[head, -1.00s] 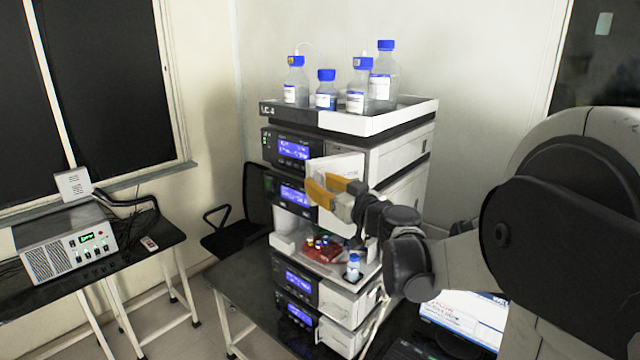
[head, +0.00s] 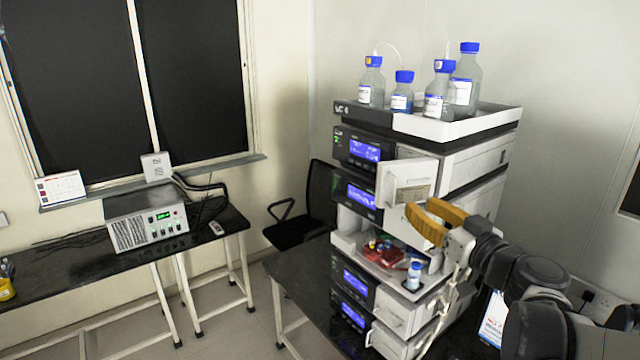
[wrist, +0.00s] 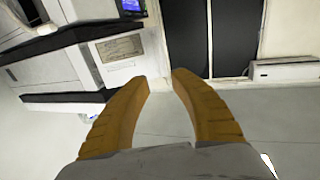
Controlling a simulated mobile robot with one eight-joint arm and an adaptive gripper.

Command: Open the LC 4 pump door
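The LC stack (head: 470,128) stands on the dark table, its top tray label small and hard to read. The white pump door (head: 408,170) on the upper module stands swung out from the front, its face with a label plate turned toward the head camera. In the wrist view the door (wrist: 122,70) is at upper left, with the plate on it. My gripper (head: 412,208) has yellow fingers just below and right of the door in the head view.
Bottles with blue caps (head: 440,92) stand in the top tray. An open shelf lower in the stack holds a red tray (head: 385,255) and a small bottle (head: 413,275). A black chair (head: 295,225) is behind left. Floor between the tables is free.

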